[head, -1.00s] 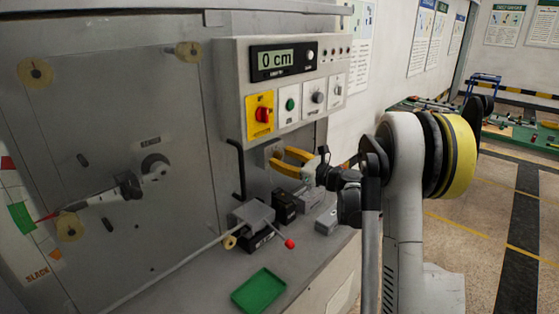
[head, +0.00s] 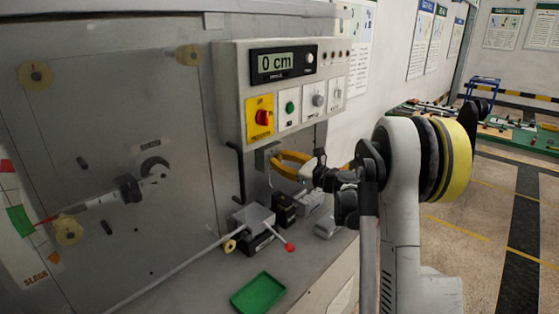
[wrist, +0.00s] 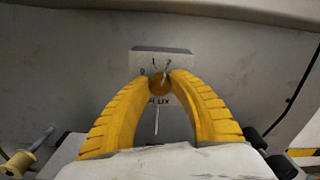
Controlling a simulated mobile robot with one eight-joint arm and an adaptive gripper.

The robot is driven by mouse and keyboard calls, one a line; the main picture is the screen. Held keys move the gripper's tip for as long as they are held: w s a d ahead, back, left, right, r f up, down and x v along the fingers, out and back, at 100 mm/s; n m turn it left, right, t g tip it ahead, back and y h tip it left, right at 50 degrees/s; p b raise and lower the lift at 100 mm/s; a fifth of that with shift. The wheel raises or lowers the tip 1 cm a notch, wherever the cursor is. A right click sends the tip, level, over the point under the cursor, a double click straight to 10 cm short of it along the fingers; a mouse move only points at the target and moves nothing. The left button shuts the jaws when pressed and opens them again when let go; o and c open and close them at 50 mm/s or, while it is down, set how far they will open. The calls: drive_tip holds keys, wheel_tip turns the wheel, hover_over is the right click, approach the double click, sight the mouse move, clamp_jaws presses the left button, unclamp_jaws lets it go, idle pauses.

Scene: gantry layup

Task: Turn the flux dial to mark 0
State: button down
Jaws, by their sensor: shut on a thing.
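The flux dial (wrist: 159,84) is a small brass-coloured round knob on a grey plate marked "FLUX" in the wrist view. Small marks sit above it, with 0 at its upper left; I cannot read clearly which mark it points to. My gripper (wrist: 160,81) has its two yellow ribbed fingers shut on the knob, one on each side. In the head view, my gripper (head: 273,160) is at the dial's plate (head: 260,158), below the control panel; the fingers hide the knob there. A thin pale rod or cord hangs below the knob.
The control panel (head: 230,115) overhangs just above, with a "0 cm" display (head: 283,63) and a red switch (head: 263,117). Below are a clamp block with a red-tipped lever (head: 290,247), black blocks and a green tray (head: 258,293). A black handle stands to the left.

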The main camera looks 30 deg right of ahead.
drive_tip(key=n, duration=0.3)
drive_tip(key=shift+n, duration=0.4)
drive_tip(key=n, duration=0.4)
drive_tip(key=shift+n, duration=0.3)
drive_tip(key=n, duration=0.4)
drive_tip(key=shift+n, duration=2.4)
drive_tip(key=c, duration=1.2)
unclamp_jaws()
drive_tip(key=shift+o, duration=0.2)
